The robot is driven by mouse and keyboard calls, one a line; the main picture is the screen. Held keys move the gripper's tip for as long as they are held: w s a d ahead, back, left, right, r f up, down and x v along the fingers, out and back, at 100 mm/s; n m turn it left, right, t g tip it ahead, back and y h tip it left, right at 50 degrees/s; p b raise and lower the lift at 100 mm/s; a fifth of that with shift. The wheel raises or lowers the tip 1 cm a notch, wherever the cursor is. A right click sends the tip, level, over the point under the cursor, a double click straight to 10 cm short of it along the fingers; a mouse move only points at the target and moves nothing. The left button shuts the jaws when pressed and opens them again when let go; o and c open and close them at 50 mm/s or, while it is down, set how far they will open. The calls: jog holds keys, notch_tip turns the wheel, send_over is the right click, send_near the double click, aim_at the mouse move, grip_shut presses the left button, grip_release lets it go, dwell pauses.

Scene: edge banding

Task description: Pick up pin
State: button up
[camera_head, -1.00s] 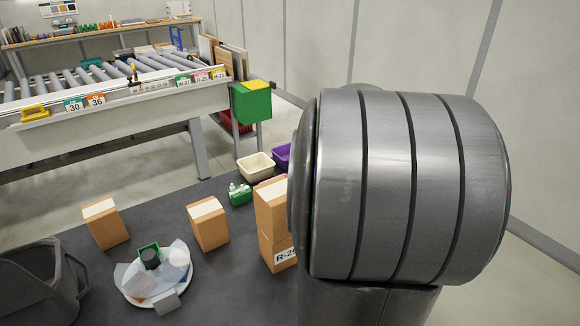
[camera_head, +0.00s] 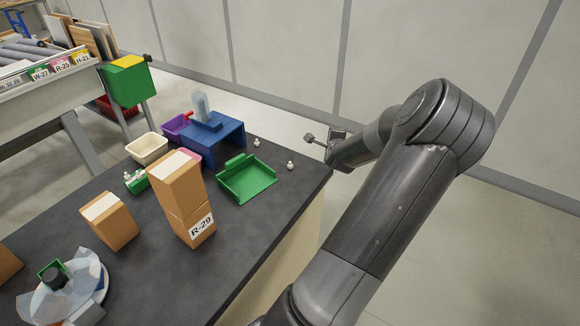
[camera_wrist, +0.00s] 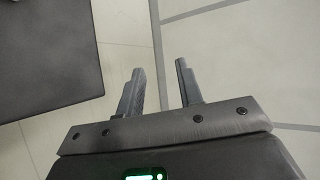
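Two small white pin-like pieces stand on the dark table near its far right edge in the head view. One pin (camera_head: 256,143) is beside the blue stand, and the other pin (camera_head: 290,165) is nearer the edge. Both are too small to show detail. My gripper (camera_head: 315,139) is just beyond the table's right edge, to the right of both pins and apart from them. In the wrist view my gripper (camera_wrist: 159,70) has its two fingers apart with only floor between them. No pin shows in the wrist view.
A green tray (camera_head: 248,181) lies near the pins, with a blue stand (camera_head: 228,137) behind it. Stacked cardboard boxes (camera_head: 178,185), a cream bin (camera_head: 147,149) and a small green holder (camera_head: 136,181) with white pieces stand left. The table's front right is clear.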

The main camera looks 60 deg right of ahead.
aim_at(290, 163)
jog(key=a+f+m, duration=0.1)
jog(key=a, duration=0.1)
jog(key=a+f+m+y, duration=0.1)
jog(key=a+f+m, duration=0.1)
jog(key=w+a+f+m+t, duration=0.1)
jog(key=a+f+m, duration=0.1)
jog(key=shift+w+a+f+y, duration=0.1)
jog(key=shift+y, duration=0.3)
jog(key=a+m, duration=0.2)
jog(key=w+a+m+t+y, duration=0.1)
jog(key=a+m, duration=0.1)
jog(key=w+a+r+m+t, duration=0.1)
jog(key=a+m, duration=0.1)
jog(key=a, duration=0.1)
jog(key=shift+m, duration=0.4)
jog(key=shift+a, duration=0.2)
jog(key=shift+m+t, duration=0.3)
jog(key=shift+x, duration=2.8)
jog(key=x, duration=0.3)
jog(key=shift+w+f, duration=0.15)
jog(key=shift+f, duration=0.35)
jog(key=shift+x, duration=0.75)
jog(key=shift+c, duration=0.5)
grip_shut()
